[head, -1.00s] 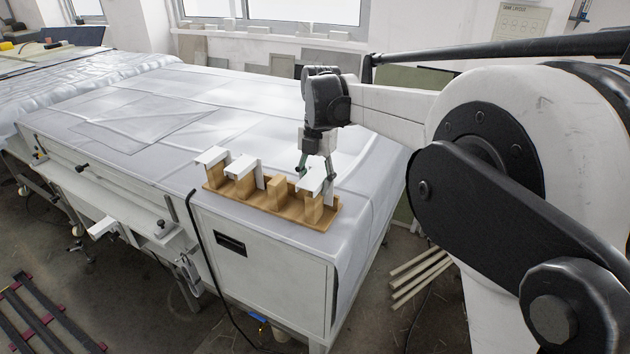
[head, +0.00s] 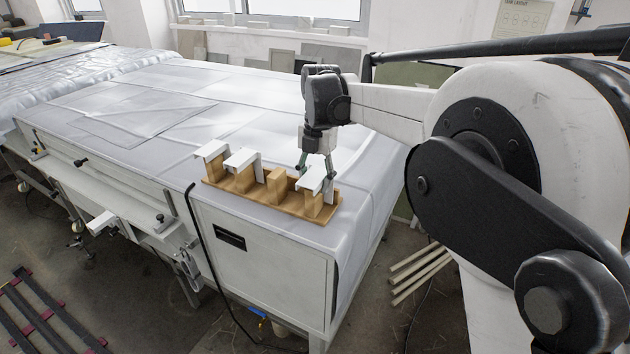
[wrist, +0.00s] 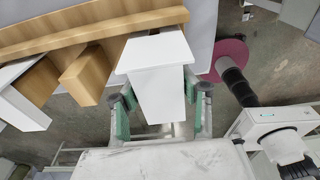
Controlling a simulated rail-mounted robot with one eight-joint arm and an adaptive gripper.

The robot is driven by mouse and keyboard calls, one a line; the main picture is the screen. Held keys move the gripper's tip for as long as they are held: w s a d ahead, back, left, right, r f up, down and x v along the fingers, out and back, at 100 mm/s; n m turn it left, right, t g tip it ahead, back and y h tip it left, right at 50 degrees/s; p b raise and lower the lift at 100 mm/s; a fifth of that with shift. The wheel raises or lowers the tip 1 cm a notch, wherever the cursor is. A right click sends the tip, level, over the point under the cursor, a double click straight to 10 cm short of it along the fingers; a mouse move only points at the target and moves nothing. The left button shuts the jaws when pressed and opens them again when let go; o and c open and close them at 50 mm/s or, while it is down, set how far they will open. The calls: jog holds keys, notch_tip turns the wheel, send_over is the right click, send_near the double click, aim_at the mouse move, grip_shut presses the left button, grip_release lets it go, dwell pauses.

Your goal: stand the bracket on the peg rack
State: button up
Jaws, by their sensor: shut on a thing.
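The peg rack (head: 262,199) is a long wooden base with several upright wooden pegs, near the table's front right corner. My gripper (head: 315,172) points down over the rack's right end peg and is shut on a white L-shaped bracket (head: 311,180). In the wrist view, the bracket (wrist: 163,75) sits between the green finger pads of my gripper (wrist: 157,115). The bracket's top plate is over the right end peg (head: 312,206), with its other leg beside the peg. I cannot tell whether the plate touches the peg top.
White brackets stand on the two left pegs: the far left one (head: 211,149) and its neighbour (head: 244,160). The peg between them and my gripper (head: 277,186) is bare. The sheet-covered table (head: 180,110) behind the rack is mostly clear.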

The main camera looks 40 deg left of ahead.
jog(key=shift+f, duration=0.35)
dwell(0.4)
jog(key=o, duration=1.4)
jog(key=shift+c, duration=0.2)
